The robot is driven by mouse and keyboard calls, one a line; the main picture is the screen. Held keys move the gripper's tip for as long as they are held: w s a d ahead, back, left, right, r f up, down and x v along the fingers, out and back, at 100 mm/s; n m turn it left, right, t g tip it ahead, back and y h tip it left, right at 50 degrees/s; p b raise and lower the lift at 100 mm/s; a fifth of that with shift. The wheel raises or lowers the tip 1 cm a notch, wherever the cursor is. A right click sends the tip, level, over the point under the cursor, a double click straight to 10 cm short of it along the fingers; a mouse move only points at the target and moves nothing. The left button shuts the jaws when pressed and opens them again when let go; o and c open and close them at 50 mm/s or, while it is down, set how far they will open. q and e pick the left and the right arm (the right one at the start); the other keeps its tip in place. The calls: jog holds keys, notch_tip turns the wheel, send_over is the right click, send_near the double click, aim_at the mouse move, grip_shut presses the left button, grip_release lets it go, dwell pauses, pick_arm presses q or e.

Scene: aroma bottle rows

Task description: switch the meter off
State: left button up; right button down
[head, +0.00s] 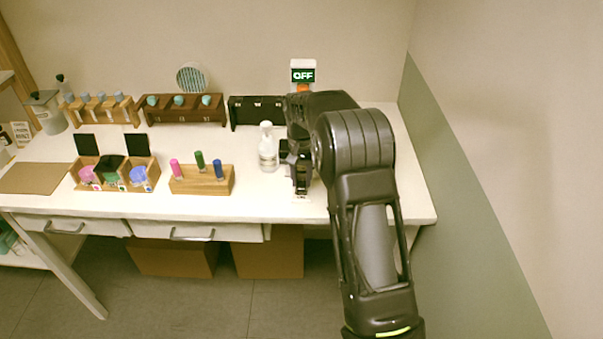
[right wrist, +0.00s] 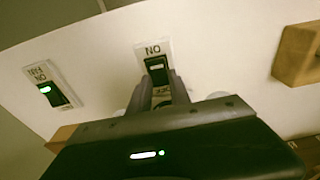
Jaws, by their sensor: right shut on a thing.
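The meter (head: 303,76) stands at the back right of the table, and its lit display reads OFF. My right gripper (head: 299,190) reaches down to the table top near the front edge, right of a clear bottle. In the right wrist view, the fingers (right wrist: 164,92) are shut on a black switch (right wrist: 157,70) on a white plate, one finger on each side. The plate shows ON upside down; its other label is partly hidden. The switch's small indicator looks white, not green. My left gripper is not in view.
A second switch (right wrist: 51,93), lit green, lies to the left in the wrist view. The clear bottle (head: 267,155) stands close beside my gripper. A wooden holder (head: 202,185) with three coloured vials is further left. Racks line the back, one dark rack (head: 246,110) behind the bottle.

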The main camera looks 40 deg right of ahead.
aim_at(301, 186)
dwell(0.3)
jog(key=c, duration=1.2)
grip_release()
jog(key=shift+r, duration=0.1)
notch_tip(301, 186, up, 8)
jog(key=b, duration=0.1)
jog(key=shift+s+a+f+b, duration=0.2)
jog(key=shift+s+b, duration=0.1)
jog(key=shift+b, duration=0.05)
